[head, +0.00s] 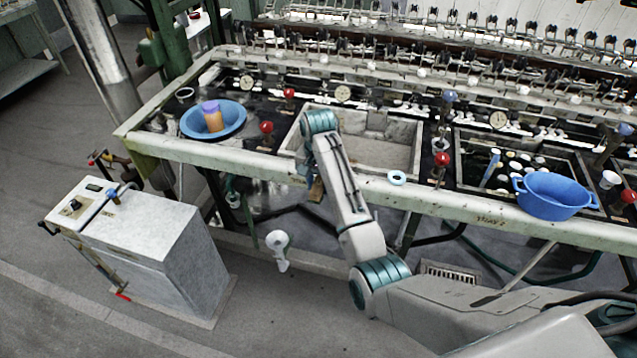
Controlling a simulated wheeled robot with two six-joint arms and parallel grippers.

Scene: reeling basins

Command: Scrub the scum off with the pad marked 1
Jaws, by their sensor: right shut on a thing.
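My right arm comes in from the lower right, and its wrist is over the front rim of the basin bench. My right gripper (309,168) points down at the left front corner of the empty-looking middle basin (385,152), largely hidden by my own arm. It is shut on a small brown piece (316,189), seen low beside the rim; I cannot read any mark on it or tell for sure that it is the pad. I cannot make out scum in the basin. My left gripper is not in view.
A blue bowl (232,123) with an orange, purple-topped container (213,116) stands at left. A blue pot (552,196) stands at right by a basin with several white pieces. A grey cabinet (150,245) stands on the floor.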

